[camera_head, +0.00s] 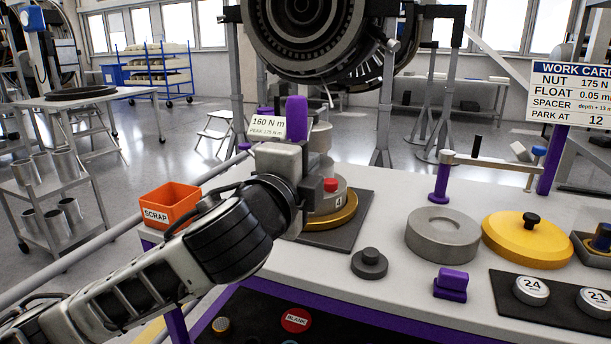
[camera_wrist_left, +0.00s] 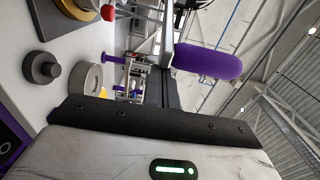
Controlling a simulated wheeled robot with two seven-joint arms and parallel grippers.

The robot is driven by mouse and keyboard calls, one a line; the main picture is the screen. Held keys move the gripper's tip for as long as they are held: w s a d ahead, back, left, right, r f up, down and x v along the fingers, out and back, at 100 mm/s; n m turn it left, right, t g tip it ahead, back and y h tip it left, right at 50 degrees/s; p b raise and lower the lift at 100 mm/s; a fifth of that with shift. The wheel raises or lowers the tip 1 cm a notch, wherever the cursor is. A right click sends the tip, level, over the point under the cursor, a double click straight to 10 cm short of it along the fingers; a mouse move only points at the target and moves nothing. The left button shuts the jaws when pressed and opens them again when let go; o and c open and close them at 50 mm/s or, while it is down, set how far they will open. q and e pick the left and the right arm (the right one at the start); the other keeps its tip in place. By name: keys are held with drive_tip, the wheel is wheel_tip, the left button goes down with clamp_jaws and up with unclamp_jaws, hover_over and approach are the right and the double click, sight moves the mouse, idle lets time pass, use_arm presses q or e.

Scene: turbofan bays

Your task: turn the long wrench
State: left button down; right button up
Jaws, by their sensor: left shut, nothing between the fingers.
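A thick purple upright handle (camera_head: 297,118), which looks like the grip of the long wrench, stands just behind my left gripper (camera_head: 284,162). It also shows in the left wrist view (camera_wrist_left: 208,62), apart from the gripper's dark edge. A readout (camera_head: 267,127) beside it says 160 N m, peak 175 N m. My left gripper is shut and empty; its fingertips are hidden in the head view. Behind it stands a grey fixture with a red knob (camera_head: 330,185) on a yellow ring (camera_head: 335,217). My gripper hides part of the wrench, and I cannot tell whether they touch.
An orange scrap bin (camera_head: 171,204) stands left of my wrist. On the bench (camera_head: 400,203) are a grey ring (camera_head: 442,240), a yellow lid (camera_head: 528,246), a dark knobbed weight (camera_head: 369,266) and a purple block (camera_head: 451,280). An engine (camera_head: 310,35) hangs behind.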

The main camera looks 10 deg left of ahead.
use_arm(q)
drive_tip(key=s+d+p, duration=0.2)
drive_tip(key=s+p, duration=0.7)
drive_tip(key=p, duration=0.2)
wheel_tip(320, 180, down, 18)
drive_tip(key=s+d+n+g+h, duration=0.1)
drive_tip(key=n+g, duration=0.4)
drive_tip(key=n, duration=0.2)
drive_tip(key=s+a+f+n+g, duration=0.1)
drive_tip(key=s+a+f+n, duration=0.1)
drive_tip(key=s+f+n, duration=0.1)
drive_tip(key=s+a+f+n+g, duration=0.1)
drive_tip(key=s+a+f+n, duration=0.1)
drive_tip(key=s+f, duration=0.3)
drive_tip(key=s+a+f+n+y, duration=0.1)
drive_tip(key=s+a+f+n, duration=0.2)
drive_tip(key=f, duration=0.6)
drive_tip(key=shift+s+n+g, duration=0.4)
drive_tip(key=shift+n, duration=0.6)
use_arm(e)
drive_tip(key=shift+g+h, duration=0.4)
drive_tip(key=shift+h, duration=0.1)
drive_tip(key=r, duration=0.1)
drive_tip(key=d+r, duration=0.1)
drive_tip(key=r, duration=0.1)
drive_tip(key=s+d+r, duration=0.1)
drive_tip(key=shift+d+r, duration=0.15)
drive_tip(key=shift+r, duration=0.05)
